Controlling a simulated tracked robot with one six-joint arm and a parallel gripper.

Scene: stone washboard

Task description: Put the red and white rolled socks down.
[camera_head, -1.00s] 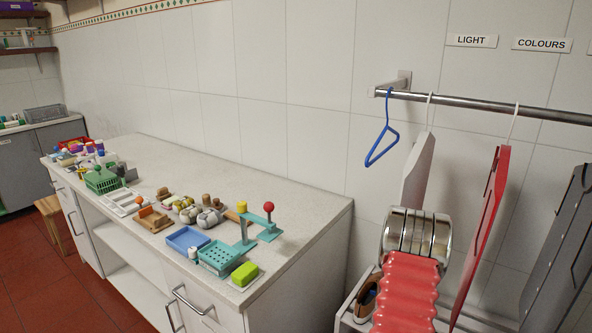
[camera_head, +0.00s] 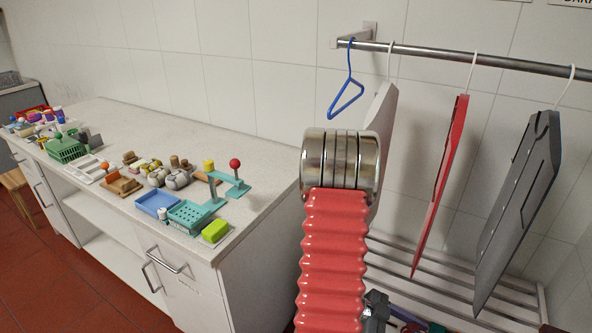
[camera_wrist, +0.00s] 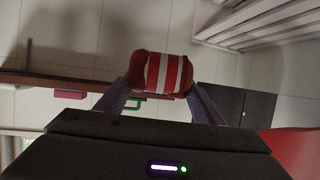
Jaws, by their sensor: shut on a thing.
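The red and white rolled socks (camera_wrist: 163,74) show in the wrist view as a striped bundle, dark red at the left end. My gripper (camera_wrist: 160,88) is shut on them, with one finger on each side. The socks are held in front of the wrist camera; whether anything touches them from below cannot be told. In the head view I cannot make out the socks; my red ribbed arm fills the lower middle of the picture.
A slatted rack (camera_head: 420,265) stands at the right under a rail (camera_head: 450,56) with a blue hanger (camera_head: 346,97), a red board (camera_head: 440,185) and a grey board (camera_head: 520,205). The counter (camera_head: 120,115) at the left is crowded along its front; its back is clearer.

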